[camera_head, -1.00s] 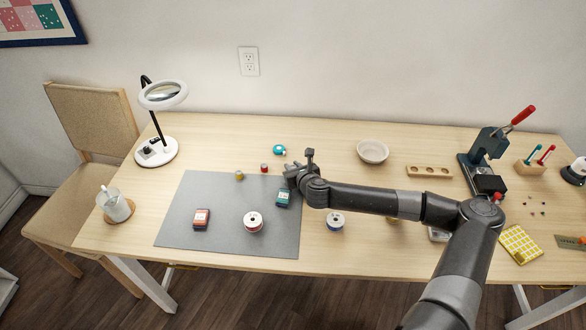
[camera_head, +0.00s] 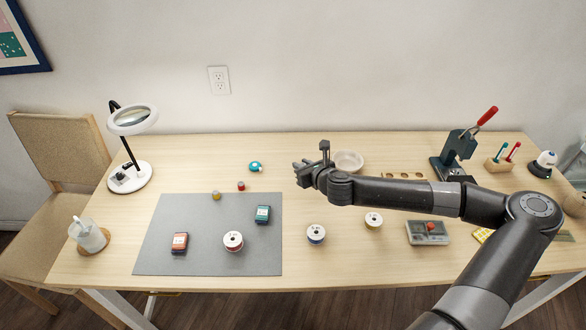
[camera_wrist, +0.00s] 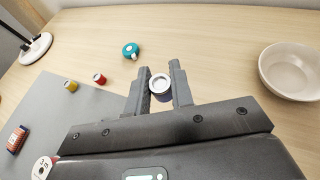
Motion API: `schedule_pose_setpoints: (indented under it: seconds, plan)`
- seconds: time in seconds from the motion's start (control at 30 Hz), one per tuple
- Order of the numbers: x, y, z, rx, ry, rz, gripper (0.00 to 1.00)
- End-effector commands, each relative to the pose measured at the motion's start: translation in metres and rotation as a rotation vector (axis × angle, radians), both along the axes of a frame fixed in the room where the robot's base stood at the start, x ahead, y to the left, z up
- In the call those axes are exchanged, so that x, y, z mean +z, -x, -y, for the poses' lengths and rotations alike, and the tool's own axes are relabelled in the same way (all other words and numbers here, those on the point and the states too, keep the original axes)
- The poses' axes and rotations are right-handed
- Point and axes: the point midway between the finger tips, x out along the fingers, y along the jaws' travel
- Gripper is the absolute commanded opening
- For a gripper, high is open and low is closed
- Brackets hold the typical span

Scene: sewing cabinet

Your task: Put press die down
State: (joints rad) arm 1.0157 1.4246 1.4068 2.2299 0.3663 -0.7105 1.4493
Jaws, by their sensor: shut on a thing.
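The press die (camera_wrist: 160,88), a small dark blue cylinder with a pale metal ring on top, sits between my two fingertips in the wrist view. My gripper (camera_head: 300,170) is shut on it, with a finger on each side; it also shows in the wrist view (camera_wrist: 158,90). In the head view the gripper hides the die. The gripper is to the right of the grey mat (camera_head: 160,255) and left of the bowl (camera_head: 348,161). A yellow die-like cylinder (camera_head: 216,196) and a red one (camera_head: 241,186) stand near the mat's back edge.
A teal tape measure (camera_head: 255,167) lies behind the mat. A wooden block with holes (camera_head: 390,175) is partly behind my arm, and a green press with a red handle (camera_head: 460,143) stands further right. Thread spools (camera_head: 316,234) stand in front.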

Motion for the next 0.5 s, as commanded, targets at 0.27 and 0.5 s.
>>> schedule_pose_setpoints:
  seconds: [0.27,0.5]
  plan:
    - [0.008,-0.017,0.071,-0.054,0.01,-0.006,0.0]
    - [0.023,-0.031,0.19,-0.143,0.011,-0.011,0.0]
